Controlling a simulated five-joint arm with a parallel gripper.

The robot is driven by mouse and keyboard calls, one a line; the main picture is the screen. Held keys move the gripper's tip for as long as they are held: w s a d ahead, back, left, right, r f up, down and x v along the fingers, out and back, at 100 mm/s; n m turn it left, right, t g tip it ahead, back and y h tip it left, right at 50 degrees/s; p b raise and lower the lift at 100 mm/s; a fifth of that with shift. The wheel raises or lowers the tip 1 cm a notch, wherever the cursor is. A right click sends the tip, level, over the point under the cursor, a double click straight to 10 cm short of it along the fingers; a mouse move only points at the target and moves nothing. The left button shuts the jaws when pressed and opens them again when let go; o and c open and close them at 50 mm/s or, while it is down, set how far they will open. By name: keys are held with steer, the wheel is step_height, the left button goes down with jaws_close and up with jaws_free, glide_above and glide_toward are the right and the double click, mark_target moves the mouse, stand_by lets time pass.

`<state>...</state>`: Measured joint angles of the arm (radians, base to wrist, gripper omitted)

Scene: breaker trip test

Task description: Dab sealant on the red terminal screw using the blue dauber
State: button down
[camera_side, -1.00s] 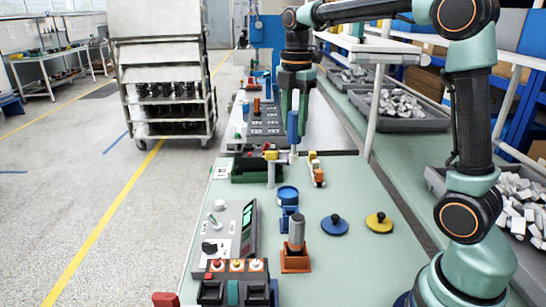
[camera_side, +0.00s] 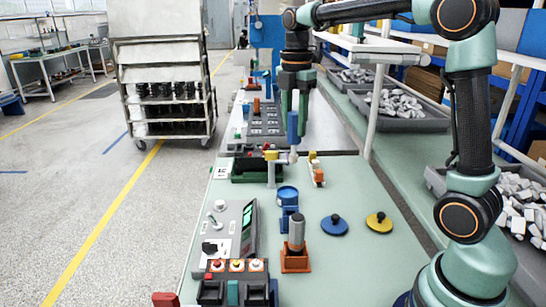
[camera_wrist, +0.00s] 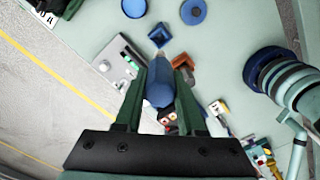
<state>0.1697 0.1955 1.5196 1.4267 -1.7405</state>
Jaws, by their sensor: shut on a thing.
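My gripper (camera_side: 293,112) is shut on the blue dauber (camera_side: 292,125), upright above the far part of the green bench. In the wrist view my gripper (camera_wrist: 162,90) has the blue dauber (camera_wrist: 159,86) between its fingers. The dauber is well away from this block. A blue cup (camera_side: 287,194) and a blue square holder (camera_side: 289,218) stand mid-bench.
A grey console (camera_side: 222,230) with knobs stands at left. An orange holder (camera_side: 295,262) holds an upright grey cylinder (camera_side: 297,233). Blue (camera_side: 334,225) and yellow (camera_side: 379,222) knobbed discs lie to the right. A green block (camera_side: 258,172) stands farther back. The right front bench is clear.

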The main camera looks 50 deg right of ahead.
steer(key=w+d+f, duration=0.4)
steer(key=f, duration=0.4)
steer(key=w+d+f, duration=0.3)
steer(key=f, duration=0.5)
steer(key=shift+w+d+f, duration=0.3)
steer(key=shift+w+d, duration=0.1)
steer(key=shift+f, duration=0.65)
stand_by(1.8)
step_height(320, 180, up, 7)
stand_by(0.9)
steer(key=shift+a+r, duration=0.1)
steer(key=shift+r, duration=0.05)
stand_by(0.3)
